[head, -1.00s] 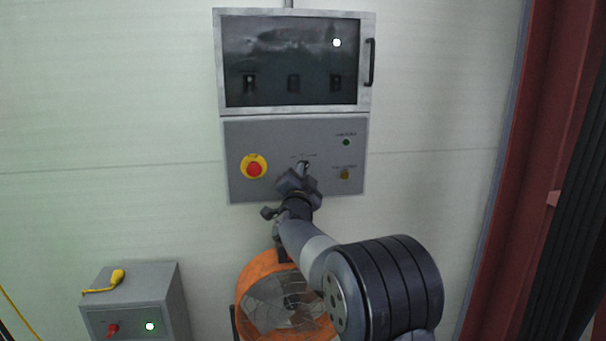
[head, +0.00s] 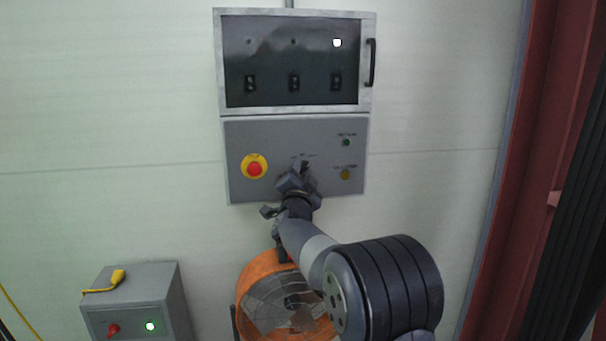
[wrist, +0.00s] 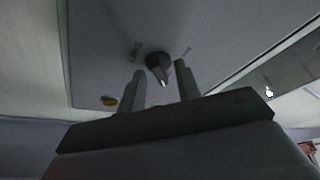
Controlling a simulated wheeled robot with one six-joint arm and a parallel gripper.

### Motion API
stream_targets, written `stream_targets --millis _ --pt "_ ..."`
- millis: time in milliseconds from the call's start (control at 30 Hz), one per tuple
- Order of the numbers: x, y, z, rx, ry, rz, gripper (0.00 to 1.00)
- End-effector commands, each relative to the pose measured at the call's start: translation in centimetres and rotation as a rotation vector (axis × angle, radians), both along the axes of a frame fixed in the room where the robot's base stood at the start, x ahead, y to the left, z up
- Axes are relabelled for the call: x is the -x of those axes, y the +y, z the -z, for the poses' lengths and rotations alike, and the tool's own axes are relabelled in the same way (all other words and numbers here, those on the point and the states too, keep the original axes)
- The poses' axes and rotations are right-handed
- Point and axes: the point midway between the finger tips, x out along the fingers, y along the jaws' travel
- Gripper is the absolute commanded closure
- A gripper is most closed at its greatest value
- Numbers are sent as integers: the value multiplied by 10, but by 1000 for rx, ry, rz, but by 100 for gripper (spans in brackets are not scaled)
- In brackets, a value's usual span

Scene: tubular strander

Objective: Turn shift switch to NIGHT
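The shift switch is a dark rotary knob with a pale pointer mark, on the grey control panel (head: 225,165). In the wrist view the switch (wrist: 158,67) shows between the fingertips, with a gap on each side. The pointer end faces down toward my gripper. Small labels lie either side of it, too blurred to read surely. My gripper (wrist: 161,68) is open, its fingers at either side of the knob; I cannot tell how deep they reach. In the head view my gripper (head: 302,170) is at the panel's middle and mostly hides the switch.
A red emergency button (head: 254,169) on a yellow ring sits left of the switch. A green lamp (head: 346,142) and an amber button (head: 345,174) sit right. A windowed cabinet (head: 366,99) is above. An orange fan (head: 262,267) and a grey box (head: 142,284) stand below.

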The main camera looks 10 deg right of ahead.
Motion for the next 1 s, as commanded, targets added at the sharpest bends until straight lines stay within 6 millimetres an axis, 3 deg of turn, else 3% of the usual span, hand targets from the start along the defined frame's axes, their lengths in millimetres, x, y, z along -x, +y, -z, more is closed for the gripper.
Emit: stream_targets --millis 267,700,1000 --pt "12 4 5 0 1 -1 68" --pt "80 24 24 0 0 -1 68" --pt "99 30 29 0 1 -1 68"
